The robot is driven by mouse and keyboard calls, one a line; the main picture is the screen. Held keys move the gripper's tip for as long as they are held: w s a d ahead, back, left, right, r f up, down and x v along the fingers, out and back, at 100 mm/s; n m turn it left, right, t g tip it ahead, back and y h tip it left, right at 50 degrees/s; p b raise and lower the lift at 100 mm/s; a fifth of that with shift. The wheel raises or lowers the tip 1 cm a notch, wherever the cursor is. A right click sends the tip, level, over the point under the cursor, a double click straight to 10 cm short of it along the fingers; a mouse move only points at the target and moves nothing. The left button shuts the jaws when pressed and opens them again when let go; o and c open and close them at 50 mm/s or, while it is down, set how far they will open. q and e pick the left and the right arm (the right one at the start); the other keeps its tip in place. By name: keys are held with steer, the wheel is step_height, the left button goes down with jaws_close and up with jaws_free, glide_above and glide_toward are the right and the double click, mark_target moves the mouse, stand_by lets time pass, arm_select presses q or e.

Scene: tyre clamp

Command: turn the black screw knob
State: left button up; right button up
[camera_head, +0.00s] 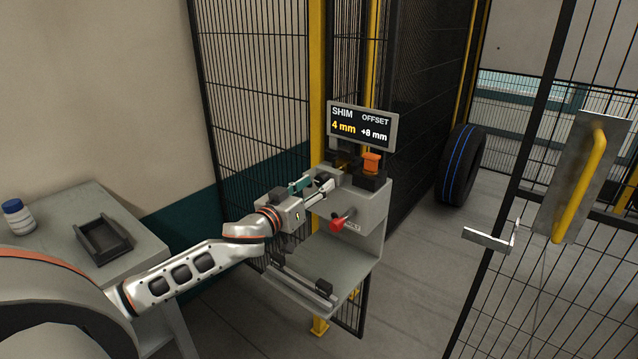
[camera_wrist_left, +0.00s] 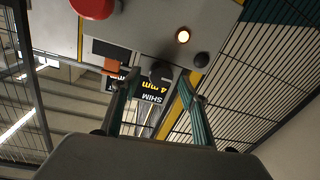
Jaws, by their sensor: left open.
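A black screw knob (camera_wrist_left: 161,72) shows in the left wrist view, in front of the grey station and between my left fingertips. Its full shape is hard to make out. My left gripper (camera_wrist_left: 160,82) is open, with one teal-backed finger on each side of the knob. I cannot tell whether either finger touches it. In the head view my left gripper (camera_head: 318,186) reaches the upper part of the grey clamp station (camera_head: 362,212), and the knob is not clearly visible there. My right gripper is in neither view.
A display (camera_head: 362,126) reads SHIM 4 mm, OFFSET +8 mm. A red knob (camera_head: 337,224) and an orange part (camera_head: 372,162) are close to the gripper. A second dark knob (camera_wrist_left: 201,59) sits beside a lit lamp (camera_wrist_left: 182,36). Mesh fencing (camera_head: 255,80) stands behind.

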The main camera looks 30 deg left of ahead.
arm_select(q)
steer(key=shift+w, duration=1.05)
steer(key=c, duration=1.1)
